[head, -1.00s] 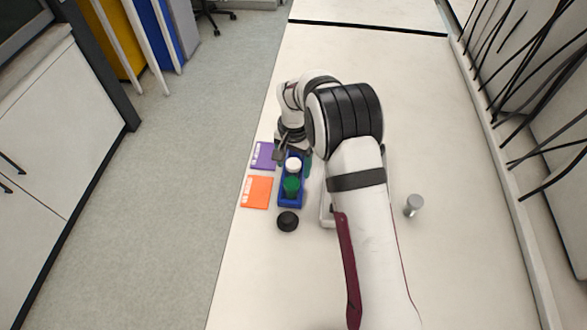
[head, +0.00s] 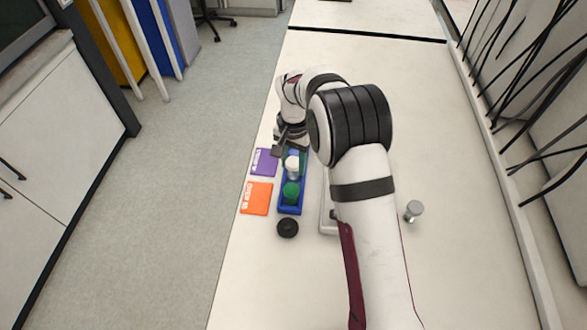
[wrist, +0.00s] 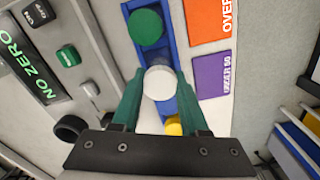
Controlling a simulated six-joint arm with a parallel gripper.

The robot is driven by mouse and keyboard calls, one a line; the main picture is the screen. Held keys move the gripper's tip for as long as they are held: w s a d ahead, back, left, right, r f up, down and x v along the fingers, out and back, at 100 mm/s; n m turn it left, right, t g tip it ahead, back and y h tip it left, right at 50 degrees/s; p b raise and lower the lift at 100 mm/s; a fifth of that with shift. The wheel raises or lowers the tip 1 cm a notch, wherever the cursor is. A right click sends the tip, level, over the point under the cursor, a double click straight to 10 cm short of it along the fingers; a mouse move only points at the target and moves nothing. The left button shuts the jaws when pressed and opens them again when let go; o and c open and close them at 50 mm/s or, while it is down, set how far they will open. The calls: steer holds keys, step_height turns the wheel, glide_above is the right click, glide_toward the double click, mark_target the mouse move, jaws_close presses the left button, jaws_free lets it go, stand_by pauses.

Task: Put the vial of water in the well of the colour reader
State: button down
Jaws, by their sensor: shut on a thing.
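My gripper (wrist: 160,82) is shut on the white-capped vial (wrist: 159,84), with one green finger on each side of the cap. In the head view the vial (head: 292,166) is upright, its clear body showing below the cap, above the blue rack (head: 290,209). The colour reader is mostly hidden behind my arm in the head view. In the wrist view its display (wrist: 38,80) reads "NO ZERO", and a black ring (wrist: 71,128), seemingly its well, lies left of my gripper.
A green-capped vial (head: 291,190) and a yellow-capped one (wrist: 173,126) are in the rack. Orange (head: 257,198) and purple (head: 264,162) cards lie left of it. A black round cap (head: 287,228) is in front. A grey metal piece (head: 414,210) stands right of my arm.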

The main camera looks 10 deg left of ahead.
steer(key=s+d+r, duration=0.2)
steer(key=d+r, duration=0.6)
steer(key=d, duration=0.3)
steer(key=shift+w+d+f, duration=0.55)
steer(key=shift+w+d, duration=1.05)
steer(key=shift+w, duration=0.05)
steer(key=shift+w+d+f, duration=0.6)
steer(key=shift+w+d, duration=0.95)
steer(key=shift+w, duration=0.05)
steer(key=shift+w+d+f, duration=0.55)
steer(key=shift+w+d, duration=1.05)
steer(key=shift+w, duration=0.05)
steer(key=shift+f, duration=1.65)
steer(key=shift+f, duration=0.35)
jaws_free()
step_height(320, 180, up, 7)
